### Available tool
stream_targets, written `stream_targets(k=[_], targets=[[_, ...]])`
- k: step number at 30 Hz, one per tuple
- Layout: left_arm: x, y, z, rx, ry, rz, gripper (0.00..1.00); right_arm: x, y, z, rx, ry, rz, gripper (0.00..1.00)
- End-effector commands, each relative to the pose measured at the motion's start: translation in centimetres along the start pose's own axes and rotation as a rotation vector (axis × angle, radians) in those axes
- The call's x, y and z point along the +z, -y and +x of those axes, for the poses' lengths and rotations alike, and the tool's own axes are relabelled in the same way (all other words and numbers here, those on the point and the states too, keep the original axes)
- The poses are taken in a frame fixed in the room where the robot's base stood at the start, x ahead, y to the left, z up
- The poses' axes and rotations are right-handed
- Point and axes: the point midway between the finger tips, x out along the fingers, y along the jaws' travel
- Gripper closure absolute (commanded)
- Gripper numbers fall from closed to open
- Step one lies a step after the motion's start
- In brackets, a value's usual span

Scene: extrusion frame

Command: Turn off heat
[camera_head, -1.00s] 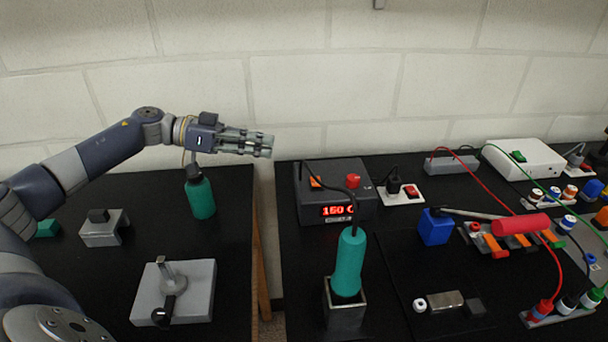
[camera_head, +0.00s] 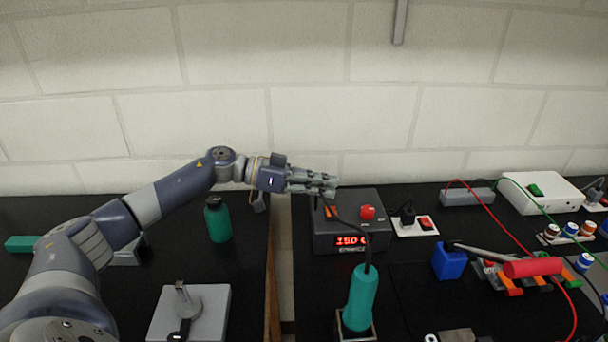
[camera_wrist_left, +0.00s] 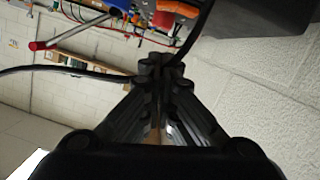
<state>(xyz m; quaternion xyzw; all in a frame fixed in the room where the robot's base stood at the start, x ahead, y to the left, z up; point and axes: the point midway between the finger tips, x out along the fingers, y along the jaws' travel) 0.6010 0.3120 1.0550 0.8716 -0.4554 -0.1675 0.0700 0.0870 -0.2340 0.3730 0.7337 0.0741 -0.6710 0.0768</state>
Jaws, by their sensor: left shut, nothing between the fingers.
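A dark grey heating station (camera_head: 340,243) with a lit red display reading about 150 stands on the right table. It has a red knob (camera_head: 368,212) and an orange switch (camera_head: 331,211) on top. A teal-handled iron (camera_head: 361,298) stands upright in a metal holder in front of it, with a black cable to the station. My left gripper (camera_head: 336,186) is shut and empty, just above the station's back left part, near the orange switch. Contact cannot be told. In the left wrist view its fingers (camera_wrist_left: 160,65) are together, with a black cable beside them. My right gripper is not in view.
A power socket with a red switch (camera_head: 426,223) lies right of the station.

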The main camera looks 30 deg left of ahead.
Motion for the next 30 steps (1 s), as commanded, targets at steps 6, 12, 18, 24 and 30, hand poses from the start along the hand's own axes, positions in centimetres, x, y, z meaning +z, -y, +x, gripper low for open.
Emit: stream_targets(k=[6, 12, 18, 24, 30], targets=[[2.9, 0.1, 0.4, -0.004, 0.005, -0.006, 1.00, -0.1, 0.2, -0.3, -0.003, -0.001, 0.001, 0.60], [3.6, 0.1, 0.6, -0.004, 0.005, -0.003, 1.00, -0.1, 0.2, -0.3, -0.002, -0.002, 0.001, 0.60], [3.6, 0.2, 0.5, -0.005, 0.005, -0.003, 1.00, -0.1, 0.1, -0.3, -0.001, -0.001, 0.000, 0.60], [3.7, 0.0, 0.5, -0.010, 0.006, 0.022, 1.00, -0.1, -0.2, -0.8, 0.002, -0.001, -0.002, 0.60], [4.3, -0.5, 0.6, -0.042, 0.008, 0.149, 1.00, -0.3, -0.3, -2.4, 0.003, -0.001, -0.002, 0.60]])
